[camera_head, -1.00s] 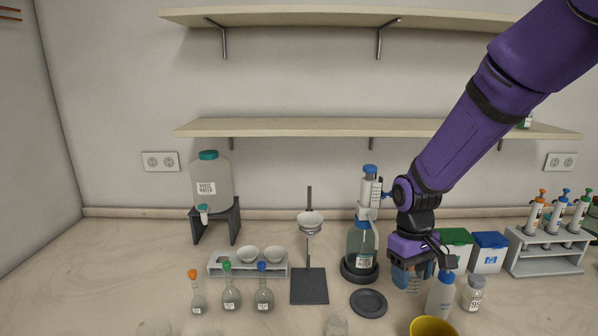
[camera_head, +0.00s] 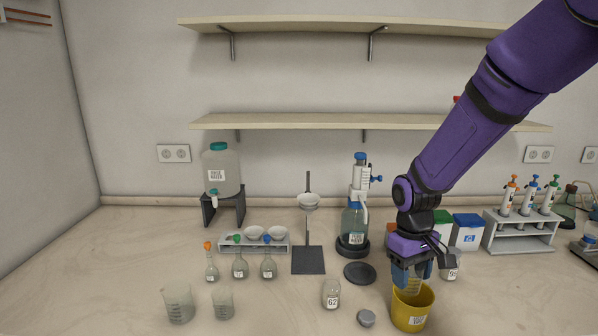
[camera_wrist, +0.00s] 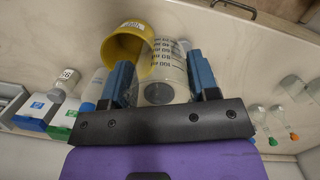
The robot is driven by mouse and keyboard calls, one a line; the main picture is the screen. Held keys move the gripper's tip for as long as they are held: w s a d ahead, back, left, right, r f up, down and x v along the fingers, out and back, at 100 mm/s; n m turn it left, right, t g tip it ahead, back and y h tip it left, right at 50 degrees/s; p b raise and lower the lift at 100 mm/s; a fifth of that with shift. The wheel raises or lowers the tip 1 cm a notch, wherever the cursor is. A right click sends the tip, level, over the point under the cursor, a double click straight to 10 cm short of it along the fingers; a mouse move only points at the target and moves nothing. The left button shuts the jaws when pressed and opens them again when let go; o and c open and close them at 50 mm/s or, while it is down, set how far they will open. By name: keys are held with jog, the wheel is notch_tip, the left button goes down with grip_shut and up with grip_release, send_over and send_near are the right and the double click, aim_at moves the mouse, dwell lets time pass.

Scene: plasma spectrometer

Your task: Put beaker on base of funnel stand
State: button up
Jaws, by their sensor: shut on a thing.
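My gripper (camera_head: 412,276) is shut on a clear beaker (camera_wrist: 166,50) with black graduation marks. In the wrist view the beaker sits between the two blue fingers. In the head view the fingers and the yellow container mostly hide it. The funnel stand (camera_head: 308,232) stands left of my gripper, farther back on the bench. Its flat dark square base (camera_head: 308,262) is bare, and a white funnel (camera_head: 308,201) hangs on the rod above it.
A yellow container (camera_head: 413,308) is right at my gripper. A bottle dispenser (camera_head: 354,225), a dark round disc (camera_head: 360,273) and a jar (camera_head: 331,293) lie between gripper and stand. Small flasks (camera_head: 240,262) and two glass beakers (camera_head: 178,303) stand left. Bench before the base is clear.

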jog(key=w+d+f+m, duration=0.2)
jog(key=w+d, duration=0.1)
jog(key=w, duration=0.4)
jog(key=w+d+f+m, duration=0.2)
jog(key=w+d+f, duration=0.1)
jog(key=w, duration=0.4)
jog(key=shift+w+d+f+y, duration=0.2)
jog(key=shift+d+f+y, duration=0.1)
jog(key=shift+d, duration=0.15)
